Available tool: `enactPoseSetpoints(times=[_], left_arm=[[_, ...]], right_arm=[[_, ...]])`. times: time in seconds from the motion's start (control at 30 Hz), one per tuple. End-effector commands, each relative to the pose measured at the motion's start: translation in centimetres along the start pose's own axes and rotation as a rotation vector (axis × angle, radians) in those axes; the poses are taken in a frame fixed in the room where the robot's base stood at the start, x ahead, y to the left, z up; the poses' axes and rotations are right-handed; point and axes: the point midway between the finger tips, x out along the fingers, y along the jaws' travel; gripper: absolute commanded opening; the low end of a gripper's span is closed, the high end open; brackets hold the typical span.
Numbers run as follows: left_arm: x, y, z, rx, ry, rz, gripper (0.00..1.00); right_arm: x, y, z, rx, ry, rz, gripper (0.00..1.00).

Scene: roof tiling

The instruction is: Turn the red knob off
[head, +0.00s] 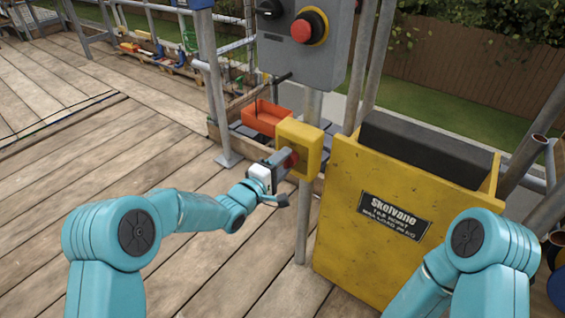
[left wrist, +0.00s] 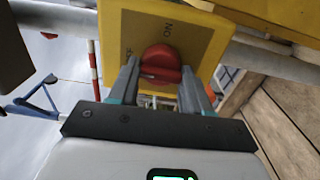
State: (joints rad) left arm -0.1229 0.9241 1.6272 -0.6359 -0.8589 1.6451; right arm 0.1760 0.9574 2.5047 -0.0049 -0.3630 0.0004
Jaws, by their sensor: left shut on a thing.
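The red knob (left wrist: 161,64) sits on the face of a yellow box (left wrist: 196,30), with part of the word "ON" lettered beside it. In the head view the yellow box (head: 313,148) is fixed to a grey post, and the knob (head: 290,160) is mostly hidden by my gripper. My left gripper (head: 282,163) is at the box's left face. In the left wrist view its fingers (left wrist: 156,78) stand on either side of the knob, shut on it. The knob's grip bar lies roughly level across that picture. My right gripper is out of view; only its arm shows.
A grey panel (head: 335,50) with a red push button (head: 301,30) and a black knob hangs above. A yellow bin (head: 345,235) labelled "Skelvane" stands right of the post. An orange tray (head: 266,118) lies behind. Plank floor at left is open.

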Motion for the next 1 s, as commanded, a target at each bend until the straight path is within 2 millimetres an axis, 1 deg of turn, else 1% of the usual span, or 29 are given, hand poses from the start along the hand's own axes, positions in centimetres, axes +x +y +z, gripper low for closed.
enactPoseSetpoints(times=[0.07, 0.1, 0.13, 0.17, 0.43, 0.57, 0.67, 0.9, 1.0], left_arm=[[0.1, 0.1, -0.1, 0.001, 0.003, 0.001, 0.18], [0.1, 0.1, -0.1, 0.001, 0.003, 0.001, 0.58], [0.1, 0.1, -0.1, 0.001, 0.003, 0.001, 0.68], [0.1, 0.1, -0.1, 0.001, 0.003, 0.001, 0.71], [0.0, 0.1, -0.1, 0.001, 0.002, 0.001, 0.71], [-0.9, 0.1, -0.1, 0.001, 0.003, 0.000, 0.71], [-2.7, 0.3, -0.1, 0.000, 0.003, 0.000, 0.71], [-9.2, 0.3, -0.2, -0.001, 0.006, -0.001, 0.71], [-11.7, 0.3, -0.2, -0.001, 0.006, 0.000, 0.71]], right_arm=[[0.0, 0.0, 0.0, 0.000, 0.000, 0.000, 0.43], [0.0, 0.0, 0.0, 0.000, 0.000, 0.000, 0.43], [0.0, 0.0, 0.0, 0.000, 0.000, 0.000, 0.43], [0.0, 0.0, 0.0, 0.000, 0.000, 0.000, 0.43], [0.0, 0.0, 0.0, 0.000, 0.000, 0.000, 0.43], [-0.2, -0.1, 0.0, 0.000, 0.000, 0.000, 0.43], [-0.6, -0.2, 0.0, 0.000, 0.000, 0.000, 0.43], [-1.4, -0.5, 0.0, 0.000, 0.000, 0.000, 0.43], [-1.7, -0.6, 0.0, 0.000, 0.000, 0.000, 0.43]])
